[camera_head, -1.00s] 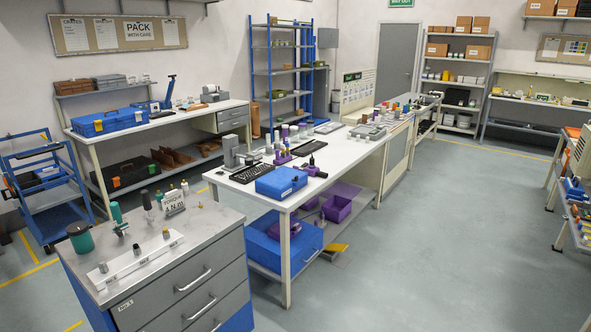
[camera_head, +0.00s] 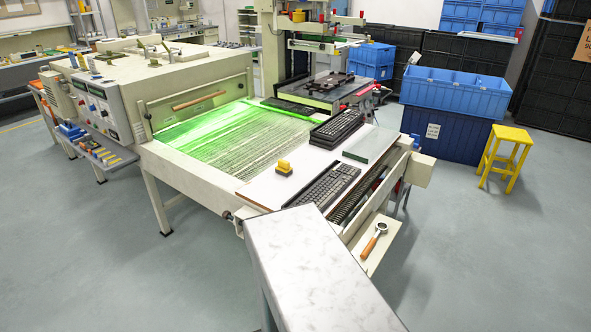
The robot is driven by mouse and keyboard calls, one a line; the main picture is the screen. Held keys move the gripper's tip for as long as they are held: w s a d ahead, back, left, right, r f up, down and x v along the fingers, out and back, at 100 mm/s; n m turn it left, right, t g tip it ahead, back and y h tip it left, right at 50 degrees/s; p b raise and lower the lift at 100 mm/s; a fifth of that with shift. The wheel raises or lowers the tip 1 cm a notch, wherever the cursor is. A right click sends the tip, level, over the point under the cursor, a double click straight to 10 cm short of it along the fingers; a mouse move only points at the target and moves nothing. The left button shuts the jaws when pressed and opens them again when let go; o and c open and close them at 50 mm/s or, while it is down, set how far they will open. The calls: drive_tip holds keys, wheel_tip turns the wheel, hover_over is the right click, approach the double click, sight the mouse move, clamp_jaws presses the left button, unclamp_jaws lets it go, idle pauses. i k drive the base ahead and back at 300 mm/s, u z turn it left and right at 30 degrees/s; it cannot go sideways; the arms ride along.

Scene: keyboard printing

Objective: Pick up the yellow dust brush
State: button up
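A small yellow brush (camera_head: 284,166) with a dark lower part stands on the white end plate (camera_head: 262,190) of the green-lit machine. It is left of a black keyboard (camera_head: 328,186) and apart from it. It is small in the picture, so its bristles are not clear. My gripper is not in view.
The machine's mesh bed (camera_head: 215,140) glows green behind the brush. A marble-topped counter (camera_head: 310,270) stands in front. A yellow stool (camera_head: 505,152) and blue crates (camera_head: 455,100) stand right. Floor is clear left and right.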

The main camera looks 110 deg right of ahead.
sight(283, 168)
drive_tip(key=z, duration=0.2)
drive_tip(key=k, duration=0.25)
drive_tip(key=z, duration=2.9)
drive_tip(key=k, duration=0.65)
drive_tip(key=u, duration=0.35)
drive_tip(key=i, duration=1.05)
drive_tip(key=u, duration=0.1)
